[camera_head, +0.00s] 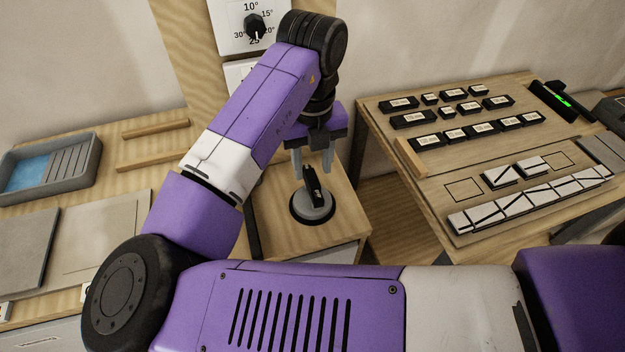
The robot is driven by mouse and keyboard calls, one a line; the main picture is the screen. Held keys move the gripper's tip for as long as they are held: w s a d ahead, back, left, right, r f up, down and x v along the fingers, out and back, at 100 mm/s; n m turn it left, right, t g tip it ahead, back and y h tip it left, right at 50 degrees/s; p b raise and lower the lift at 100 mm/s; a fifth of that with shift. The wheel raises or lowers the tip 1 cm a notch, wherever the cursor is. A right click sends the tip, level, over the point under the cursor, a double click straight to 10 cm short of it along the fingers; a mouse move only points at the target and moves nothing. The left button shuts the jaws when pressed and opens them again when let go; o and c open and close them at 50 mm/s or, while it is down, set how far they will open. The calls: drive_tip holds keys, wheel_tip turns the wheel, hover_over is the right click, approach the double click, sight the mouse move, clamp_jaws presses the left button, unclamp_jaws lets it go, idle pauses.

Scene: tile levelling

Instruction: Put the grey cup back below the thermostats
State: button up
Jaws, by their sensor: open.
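The grey cup (311,208), a round grey suction cup with a black rim and black handle, stands on the small wooden cabinet top (290,238). A white thermostat (232,20) with a black dial is on the wooden post above and behind it. A second white thermostat (237,72) below that one is mostly hidden by my arm. My gripper (312,172) points down just above the cup, open, with its fingertips near the top of the handle. I cannot tell whether the fingers touch the handle.
To the right, a wooden bench (430,205) holds black labelled blocks and a row of white tiles. To the left, a grey tray (78,165) with a blue inside, wooden strips and grey slabs lie on another bench. The cabinet top around the cup is clear.

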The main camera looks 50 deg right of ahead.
drive_tip(key=shift+r, duration=1.9)
